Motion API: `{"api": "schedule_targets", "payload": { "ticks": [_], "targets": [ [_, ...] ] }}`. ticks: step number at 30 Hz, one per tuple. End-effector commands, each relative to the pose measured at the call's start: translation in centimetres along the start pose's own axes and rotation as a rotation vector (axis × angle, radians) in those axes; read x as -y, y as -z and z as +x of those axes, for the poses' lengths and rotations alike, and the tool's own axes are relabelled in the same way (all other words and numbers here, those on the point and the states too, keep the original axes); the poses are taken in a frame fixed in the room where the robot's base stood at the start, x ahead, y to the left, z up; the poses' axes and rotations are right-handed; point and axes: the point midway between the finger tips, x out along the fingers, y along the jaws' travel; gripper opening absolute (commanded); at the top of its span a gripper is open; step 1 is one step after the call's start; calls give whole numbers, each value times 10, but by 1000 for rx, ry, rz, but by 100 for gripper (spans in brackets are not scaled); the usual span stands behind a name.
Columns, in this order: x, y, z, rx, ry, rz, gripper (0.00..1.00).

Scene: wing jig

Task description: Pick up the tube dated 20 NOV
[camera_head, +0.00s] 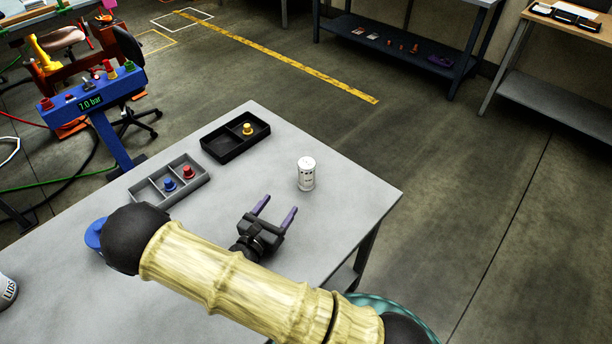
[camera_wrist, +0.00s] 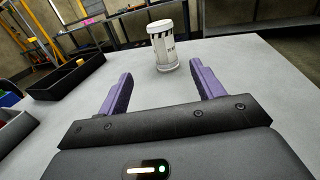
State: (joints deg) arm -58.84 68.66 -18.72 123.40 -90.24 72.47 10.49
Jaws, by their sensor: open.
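A white tube (camera_head: 306,174) with dark print stands upright on the grey table (camera_head: 365,195), near its right corner. It also shows in the wrist view (camera_wrist: 164,46), beyond and between my fingers; its print is too small to read. My gripper (camera_head: 276,209) is open and empty, with two purple fingers pointing toward the tube. It is low over the table and short of the tube, not touching it. In the wrist view my gripper (camera_wrist: 158,88) has clear table between its fingertips. Another white container (camera_head: 7,290) with dark lettering is cut off at the left edge.
A black tray (camera_head: 222,151) holds a yellow-topped piece (camera_head: 248,129). A grey divided tray (camera_head: 140,196) holds a blue piece (camera_head: 170,184) and a red piece (camera_head: 188,171). A blue round object (camera_head: 94,234) is partly behind my arm. The table between gripper and tube is clear.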

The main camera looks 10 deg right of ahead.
Motion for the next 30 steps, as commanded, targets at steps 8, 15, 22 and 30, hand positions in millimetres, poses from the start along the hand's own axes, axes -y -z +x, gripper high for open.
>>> {"api": "schedule_targets", "payload": {
  "ticks": [8,15,22,30],
  "targets": [
    [2,-1,26,-1,7,2,67],
    [2,-1,68,-1,8,1,67],
    [3,-1,108,-2,7,2,67],
    [2,0,123,-2,4,1,67]
  ]
}}
